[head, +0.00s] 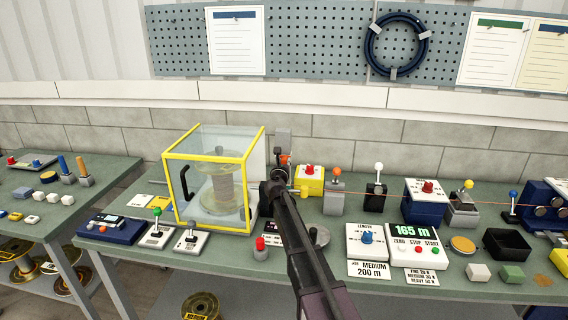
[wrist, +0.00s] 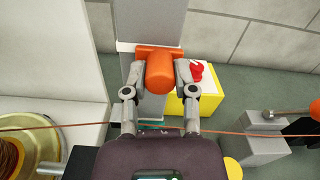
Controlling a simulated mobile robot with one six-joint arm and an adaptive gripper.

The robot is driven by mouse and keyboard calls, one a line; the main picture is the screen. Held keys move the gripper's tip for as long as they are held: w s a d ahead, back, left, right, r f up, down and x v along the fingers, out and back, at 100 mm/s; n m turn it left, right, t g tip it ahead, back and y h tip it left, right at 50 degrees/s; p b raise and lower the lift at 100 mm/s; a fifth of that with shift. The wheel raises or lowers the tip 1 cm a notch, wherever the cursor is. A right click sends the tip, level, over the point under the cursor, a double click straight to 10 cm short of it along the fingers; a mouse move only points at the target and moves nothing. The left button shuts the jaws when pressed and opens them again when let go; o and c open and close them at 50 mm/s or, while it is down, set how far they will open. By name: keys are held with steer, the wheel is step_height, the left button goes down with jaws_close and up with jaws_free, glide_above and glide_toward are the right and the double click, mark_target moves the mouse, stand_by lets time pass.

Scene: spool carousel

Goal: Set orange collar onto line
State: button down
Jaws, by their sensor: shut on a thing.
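The orange collar (wrist: 160,72) is a rounded orange piece with a wider orange block behind it, against a grey upright post (wrist: 158,24). My gripper (wrist: 161,76) is shut on it, one finger on each side. In the head view only a bit of orange (head: 285,160) shows at the end of my arm. The line (wrist: 60,126) is a thin copper-coloured strand crossing the wrist view, below the collar in the picture. In the head view the line (head: 389,194) runs rightward along the bench. Contact between collar and line cannot be told.
A yellow-framed clear guard box (head: 253,140) encloses a spool left of my gripper. An orange-knobbed lever (head: 335,190) and a white-knobbed lever (head: 377,187) follow. A counter (head: 413,240) reads 165 m.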

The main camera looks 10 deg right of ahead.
steer(key=shift+r+p, duration=0.6)
steer(key=shift+r, duration=0.3)
steer(key=shift+c, duration=2)
jaws_free()
steer(key=v, duration=1.2)
